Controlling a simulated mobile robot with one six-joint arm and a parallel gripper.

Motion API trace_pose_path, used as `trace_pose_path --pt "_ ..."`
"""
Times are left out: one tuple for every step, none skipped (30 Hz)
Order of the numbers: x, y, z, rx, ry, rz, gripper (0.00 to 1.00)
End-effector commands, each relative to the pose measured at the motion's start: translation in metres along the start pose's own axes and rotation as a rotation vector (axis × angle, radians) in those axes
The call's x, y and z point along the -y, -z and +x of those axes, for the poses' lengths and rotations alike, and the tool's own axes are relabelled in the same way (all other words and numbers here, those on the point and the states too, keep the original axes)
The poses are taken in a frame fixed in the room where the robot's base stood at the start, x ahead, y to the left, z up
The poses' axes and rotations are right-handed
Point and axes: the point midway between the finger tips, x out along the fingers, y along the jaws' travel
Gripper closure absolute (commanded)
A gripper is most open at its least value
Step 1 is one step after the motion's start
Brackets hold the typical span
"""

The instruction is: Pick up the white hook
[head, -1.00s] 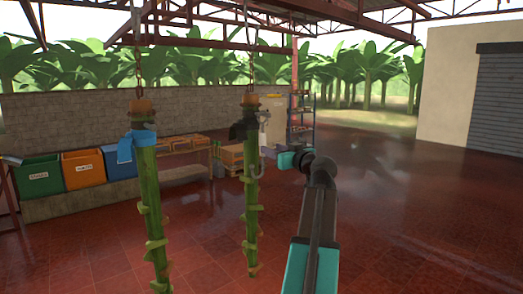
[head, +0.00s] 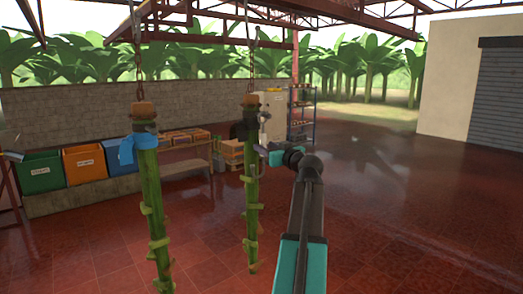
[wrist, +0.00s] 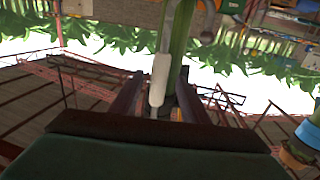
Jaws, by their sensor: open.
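The white hook (wrist: 160,78) shows in the wrist view as a pale, thick shaft between my two dark fingers. My gripper (wrist: 158,88) is open around it, with visible room on the finger sides. A green stem (wrist: 180,45) is close behind the hook. In the head view, my gripper (head: 263,150) is beside the upper part of the right hanging stem (head: 252,210). That stem has a dark wrap (head: 243,126) near its top. The hook is small and partly hidden there, so its full shape is unclear.
A second stem (head: 155,215) with a blue band (head: 133,149) hangs to the left on a chain. Green (head: 40,172), orange (head: 84,164) and blue (head: 119,157) bins stand along the wall. The red floor to the right is open.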

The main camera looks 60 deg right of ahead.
Motion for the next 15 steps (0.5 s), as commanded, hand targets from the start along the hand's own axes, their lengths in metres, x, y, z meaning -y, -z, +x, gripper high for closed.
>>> trace_pose_path --pt "-0.0001 0.0 -0.0002 0.0 0.0 0.0 0.58" --pt "-0.0002 0.0 -0.0002 0.0 0.0 0.0 0.58" --pt "-0.0002 0.0 -0.0002 0.0 0.0 0.0 0.58" --pt "-0.0003 0.0 -0.0003 0.0 0.0 0.0 0.58" --pt "-0.0003 0.0 -0.0003 0.0 0.0 0.0 0.58" --pt "-0.0004 0.0 -0.0003 0.0 0.0 0.0 0.58" --pt "-0.0004 0.0 -0.0004 0.0 0.0 0.0 0.58" --pt "-0.0005 0.0 -0.0004 0.0 0.0 0.0 0.63" --pt "-0.0005 0.0001 -0.0004 0.0 0.0 0.0 0.7" --pt "-0.0005 0.0001 -0.0004 0.0 0.0 0.0 0.75" --pt "-0.0005 0.0001 -0.0005 0.0 -0.001 0.0 0.8" --pt "-0.0006 0.0001 -0.0005 0.0 -0.001 0.0 0.87" --pt "-0.0006 0.0001 -0.0005 0.0 -0.001 0.0 0.92" --pt "-0.0006 0.0001 -0.0005 0.0 -0.001 0.0 0.97" --pt "-0.0007 0.0001 -0.0005 0.0 -0.001 0.0 1.0"
